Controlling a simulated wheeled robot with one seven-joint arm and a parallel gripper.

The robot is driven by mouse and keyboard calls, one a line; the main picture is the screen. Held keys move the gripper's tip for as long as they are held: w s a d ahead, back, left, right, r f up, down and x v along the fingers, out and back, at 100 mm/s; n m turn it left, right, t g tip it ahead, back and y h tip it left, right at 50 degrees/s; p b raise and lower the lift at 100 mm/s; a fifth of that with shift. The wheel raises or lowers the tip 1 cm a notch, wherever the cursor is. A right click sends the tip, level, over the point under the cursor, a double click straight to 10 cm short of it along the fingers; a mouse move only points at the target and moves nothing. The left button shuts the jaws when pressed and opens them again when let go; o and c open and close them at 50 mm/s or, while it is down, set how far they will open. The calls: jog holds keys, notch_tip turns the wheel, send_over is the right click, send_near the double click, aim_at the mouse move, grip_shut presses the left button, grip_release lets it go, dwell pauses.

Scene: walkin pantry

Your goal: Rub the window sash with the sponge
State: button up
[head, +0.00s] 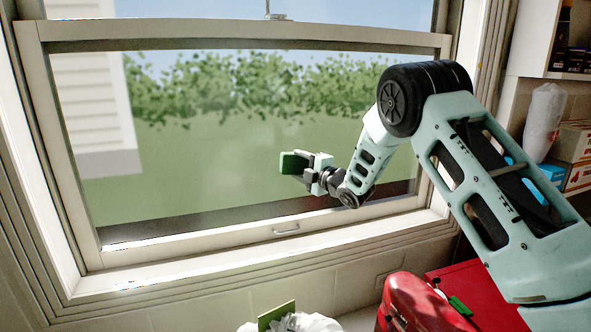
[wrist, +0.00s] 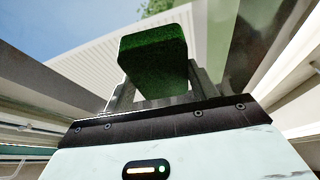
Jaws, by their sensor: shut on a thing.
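My gripper (head: 303,170) is shut on a dark green sponge (head: 289,164), which juts out to the left of the fingers in the head view. In the wrist view the sponge (wrist: 153,62) sits squarely between the two fingers. The window sash (head: 200,243) has a pale frame around a large pane, with a small handle on its lower rail. The sponge appears in front of the pane, above the lower rail. I cannot tell whether it touches the glass or the sash.
At the bottom are a white crumpled bag (head: 310,323) with a green flat piece (head: 276,315), and a red rounded object (head: 412,302) beside a red box (head: 480,280). Shelves with boxes (head: 574,142) and a white wrapped roll (head: 543,120) stand at right. The window's left half is clear.

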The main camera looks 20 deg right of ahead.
aim_at(284, 172)
jog(key=shift+d+f+b, duration=0.1)
jog(key=shift+d+b, duration=0.45)
jog(key=shift+d, duration=0.55)
jog(key=shift+w+a+b, duration=0.1)
jog(key=shift+a+b, duration=0.8)
jog(key=shift+a, duration=1.2)
jog(key=shift+a+b, duration=0.85)
jog(key=shift+a, duration=0.95)
jog(key=shift+d, duration=0.1)
jog(key=shift+s, duration=0.5)
jog(key=shift+s+d+b, duration=0.1)
jog(key=shift+s+b, duration=1)
jog(key=shift+s, duration=1.5)
